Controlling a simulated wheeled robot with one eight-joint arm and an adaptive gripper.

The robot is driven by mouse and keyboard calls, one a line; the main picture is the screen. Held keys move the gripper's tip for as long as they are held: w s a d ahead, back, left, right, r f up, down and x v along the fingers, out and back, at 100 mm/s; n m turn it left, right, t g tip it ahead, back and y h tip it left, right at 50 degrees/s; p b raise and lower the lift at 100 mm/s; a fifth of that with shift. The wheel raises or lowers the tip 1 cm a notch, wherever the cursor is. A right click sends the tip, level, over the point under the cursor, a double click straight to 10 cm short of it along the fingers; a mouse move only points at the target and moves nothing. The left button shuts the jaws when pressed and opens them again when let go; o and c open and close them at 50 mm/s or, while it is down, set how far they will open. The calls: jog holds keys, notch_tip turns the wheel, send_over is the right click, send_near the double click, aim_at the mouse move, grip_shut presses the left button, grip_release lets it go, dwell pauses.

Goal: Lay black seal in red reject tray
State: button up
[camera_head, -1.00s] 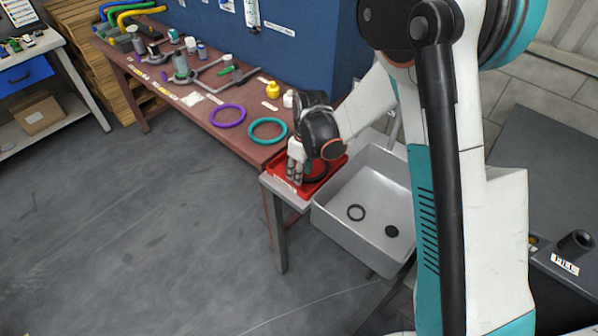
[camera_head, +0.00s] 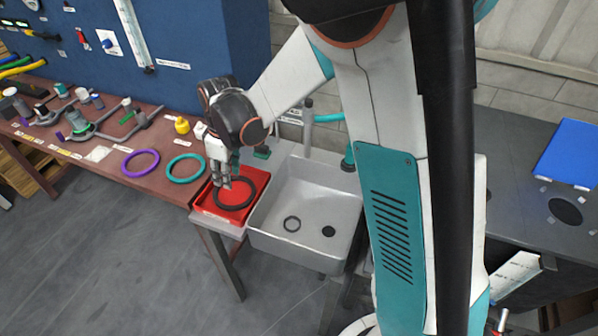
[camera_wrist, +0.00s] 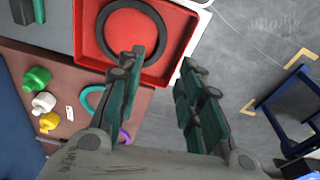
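The black seal (camera_head: 236,207) is a dark ring lying flat inside the red reject tray (camera_head: 208,208) at the right end of the brown bench. In the wrist view the seal (camera_wrist: 100,30) sits within the walls of the red tray (camera_wrist: 88,48). My gripper (camera_head: 224,183) is at the tray's left part, beside and partly in front of the seal. In the wrist view my gripper (camera_wrist: 165,75) has its fingers wide apart with nothing between them. The left finger overlaps the seal's near edge in the picture.
A faucet (camera_head: 307,125) stands behind the sink.

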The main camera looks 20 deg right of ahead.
jog(key=s+d+r+m+t, duration=0.25)
jog(key=s+d+r, duration=0.25)
jog(key=r, duration=0.3)
jog(key=s+d+r+m+t, duration=0.1)
jog(key=s+d+r+m, duration=0.1)
jog(key=s, duration=0.3)
jog(key=s+d+r+m+t, duration=0.1)
jog(key=s+d+r+m, duration=0.2)
jog(key=s, duration=0.3)
jog(key=s+d+r+m+t+h, duration=0.1)
jog(key=s+d+r+m, duration=0.1)
jog(key=s+d, duration=0.2)
jog(key=shift+s+d+r+m+t, duration=0.15)
jog(key=shift+s+r+m+t, duration=0.2)
jog(key=shift+s, duration=0.9)
